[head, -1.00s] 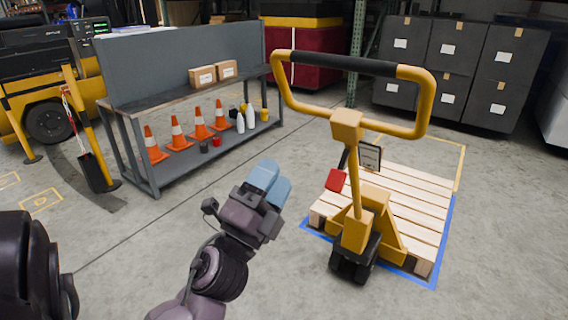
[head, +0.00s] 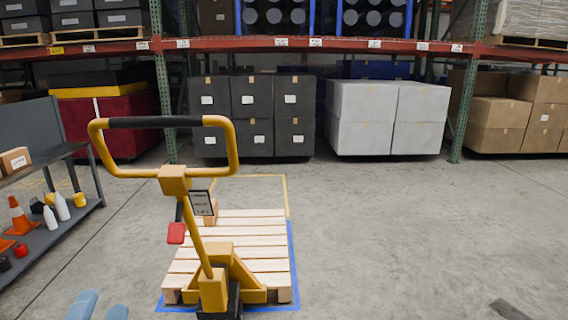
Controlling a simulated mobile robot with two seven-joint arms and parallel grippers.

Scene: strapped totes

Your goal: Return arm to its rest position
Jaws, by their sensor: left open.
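The rest of the left arm is below the frame. It appears in front of the floor, left of the yellow pallet jack (head: 207,249). My right gripper is not in view.
The pallet jack stands at a wooden pallet (head: 252,240) on blue-marked floor. A grey shelf bench (head: 62,226) with cones and bottles is at left. Dark stacked totes (head: 231,129), pale boxes (head: 361,118) and cartons (head: 500,114) line the back. Floor at right is largely clear.

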